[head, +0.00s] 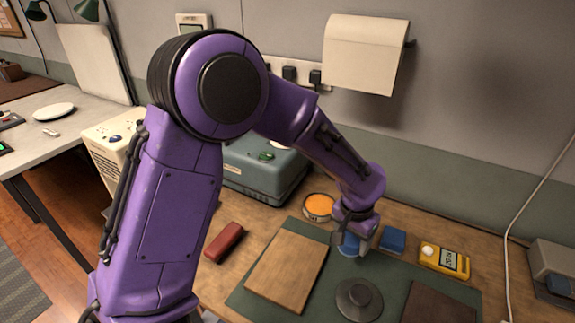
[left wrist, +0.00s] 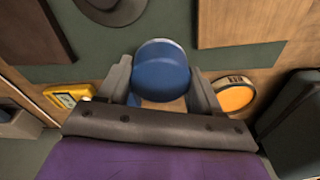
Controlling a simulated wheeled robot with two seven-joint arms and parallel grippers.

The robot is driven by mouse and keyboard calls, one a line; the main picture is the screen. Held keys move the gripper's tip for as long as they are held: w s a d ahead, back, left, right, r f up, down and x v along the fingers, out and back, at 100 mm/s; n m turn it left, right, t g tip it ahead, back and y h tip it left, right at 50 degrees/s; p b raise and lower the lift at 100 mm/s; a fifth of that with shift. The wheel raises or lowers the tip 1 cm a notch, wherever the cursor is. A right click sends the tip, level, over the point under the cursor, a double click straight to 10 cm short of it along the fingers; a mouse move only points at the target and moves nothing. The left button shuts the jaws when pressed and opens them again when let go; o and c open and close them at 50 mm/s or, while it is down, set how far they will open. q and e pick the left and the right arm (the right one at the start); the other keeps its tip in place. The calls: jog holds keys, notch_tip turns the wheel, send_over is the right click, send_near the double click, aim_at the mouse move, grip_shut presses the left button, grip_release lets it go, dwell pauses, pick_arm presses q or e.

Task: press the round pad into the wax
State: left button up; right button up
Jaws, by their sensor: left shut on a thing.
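My left gripper (head: 358,234) is shut on a round blue pad (head: 348,245) above the workbench, beside the wax tin. In the left wrist view the pad (left wrist: 161,68) sits between the two fingers of the gripper (left wrist: 160,82). The wax (head: 319,206) is orange and fills a round, open tin just left of and behind the gripper. The wax also shows in the left wrist view (left wrist: 233,97), to the right of the fingers and apart from the pad. My right gripper is not in view.
A green mat (head: 257,300) carries a wooden board (head: 287,268) and a dark round disc with a knob (head: 359,299). A blue block (head: 393,240) and a yellow meter (head: 444,260) stand right of the gripper. A teal machine (head: 262,172) and a red object (head: 224,242) are left.

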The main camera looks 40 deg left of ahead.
pick_arm(q)
jog(key=w+a+r+m+p, duration=0.3)
jog(key=w+a+m+p, duration=0.15)
jog(key=w+a, duration=0.3)
jog(key=m+p, duration=0.3)
send_near(321, 205)
jog(key=shift+h, duration=0.3)
jog(key=f+b, duration=0.1)
jog(key=b, duration=0.1)
jog(key=f+b, duration=0.4)
jog(key=shift+w+f, duration=0.15)
jog(key=shift+w, duration=0.25)
jog(key=shift+m, duration=0.25)
jog(key=shift+f+b, duration=0.35)
jog(key=shift+f, duration=0.05)
jog(key=shift+s+p, duration=0.1)
jog(key=shift+p, duration=0.25)
dwell(0.6)
notch_tip(321, 205, up, 7)
jog(key=p, duration=0.7)
